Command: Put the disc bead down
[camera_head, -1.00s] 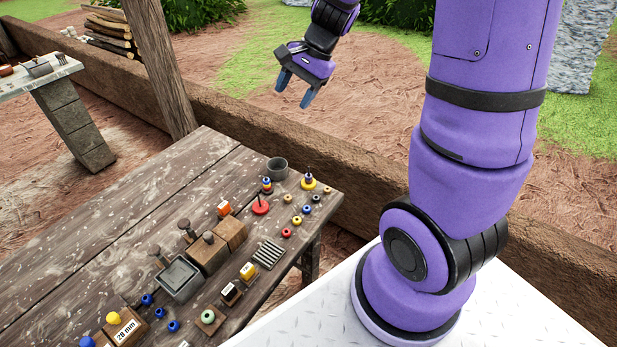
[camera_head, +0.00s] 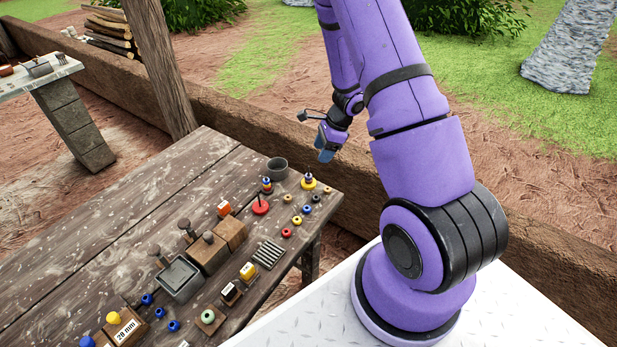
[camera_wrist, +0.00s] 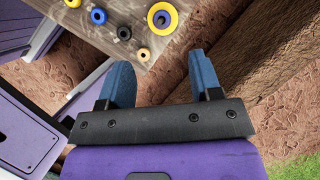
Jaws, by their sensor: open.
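My gripper (camera_head: 325,155) is open, above and just beyond the far right corner of the table. In the wrist view both blue fingers of my gripper (camera_wrist: 160,68) are spread, with nothing between them. Several small disc-like beads lie along the right end of the table, among them a red one (camera_head: 286,232), a yellow one (camera_head: 297,220) and an orange one (camera_head: 328,189). The wrist view shows an orange bead (camera_wrist: 144,54) and a black bead (camera_wrist: 124,32) near the table edge. I cannot tell which is the task's disc bead.
A yellow-based peg stand (camera_head: 308,185) and a red-based peg stand (camera_head: 260,207) stand near the beads, with a grey cup (camera_head: 277,168) behind. Wooden blocks (camera_head: 230,232) and a grey tray (camera_head: 179,279) stand farther left. A low mud wall (camera_head: 240,115) runs behind the table.

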